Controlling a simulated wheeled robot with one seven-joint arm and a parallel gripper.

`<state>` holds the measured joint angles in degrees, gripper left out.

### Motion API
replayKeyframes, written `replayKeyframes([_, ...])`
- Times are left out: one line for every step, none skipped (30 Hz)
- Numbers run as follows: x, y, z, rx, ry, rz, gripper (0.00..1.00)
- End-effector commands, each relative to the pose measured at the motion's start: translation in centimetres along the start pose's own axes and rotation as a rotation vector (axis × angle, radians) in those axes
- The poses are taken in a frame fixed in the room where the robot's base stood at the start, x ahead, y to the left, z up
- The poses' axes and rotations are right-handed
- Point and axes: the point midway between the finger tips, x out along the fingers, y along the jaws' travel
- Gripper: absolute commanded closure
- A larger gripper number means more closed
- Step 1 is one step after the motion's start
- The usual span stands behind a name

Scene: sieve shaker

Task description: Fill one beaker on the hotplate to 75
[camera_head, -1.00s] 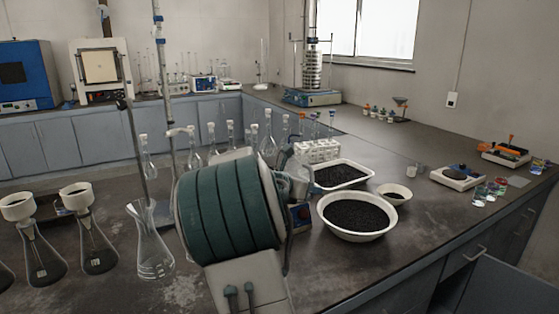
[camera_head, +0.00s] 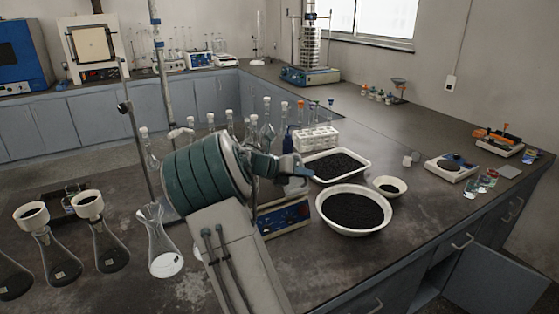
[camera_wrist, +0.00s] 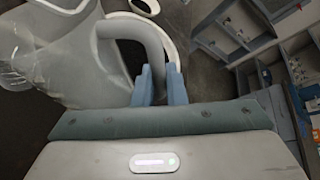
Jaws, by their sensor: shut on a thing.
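My gripper (camera_wrist: 158,85) is shut on the curved grey handle of a clear beaker or jug (camera_wrist: 60,55), which fills the upper left of the wrist view. Its contents and any scale are not readable. In the head view my gripper (camera_head: 302,172) is above the near edge of the white tray of black grains, and I cannot make out the held vessel there. The hotplate (camera_head: 285,220), with a blue front panel, is behind my arm. My arm covers much of its top, and I cannot see a beaker on it.
A white bowl of black grains (camera_head: 353,231), a small bowl (camera_head: 402,187) and the white tray (camera_head: 366,169) lie right of my arm. A conical flask (camera_head: 164,262) and funnel-topped flasks (camera_head: 109,252) stand left. The right bench has clear room.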

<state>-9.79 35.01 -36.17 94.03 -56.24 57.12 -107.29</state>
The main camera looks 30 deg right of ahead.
Motion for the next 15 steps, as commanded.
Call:
replayKeyframes([-0.4, -0.5, 0.9, -0.019, 0.002, -0.009, 1.00])
replayKeyframes([-0.6, -0.6, 1.1, -0.034, 0.004, -0.015, 1.00])
replayKeyframes([-0.8, -0.7, 1.3, -0.053, 0.008, -0.022, 1.00])
replayKeyframes([-0.9, -0.7, 1.5, -0.066, 0.010, -0.025, 1.00])
replayKeyframes([-1.1, -0.7, 1.7, -0.081, 0.012, -0.029, 1.00])
replayKeyframes([-1.2, -0.8, 1.9, -0.098, 0.015, -0.037, 1.00])
replayKeyframes([-1.3, -0.8, 2.0, -0.114, 0.018, -0.044, 1.00])
replayKeyframes([-1.4, -0.9, 2.2, -0.127, 0.021, -0.049, 1.00])
replayKeyframes([-1.5, -0.9, 2.2, -0.139, 0.023, -0.053, 1.00])
replayKeyframes([-1.5, -0.9, 2.2, -0.142, 0.025, -0.055, 1.00])
replayKeyframes([-1.4, -0.8, 2.1, -0.143, 0.025, -0.055, 1.00])
replayKeyframes([-1.4, -0.8, 2.1, -0.145, 0.025, -0.055, 1.00])
replayKeyframes([-1.4, -0.7, 2.1, -0.146, 0.025, -0.055, 1.00])
replayKeyframes([-1.5, -0.7, 2.1, -0.148, 0.024, -0.054, 1.00])
replayKeyframes([-1.6, -0.7, 2.1, -0.151, 0.024, -0.054, 1.00])
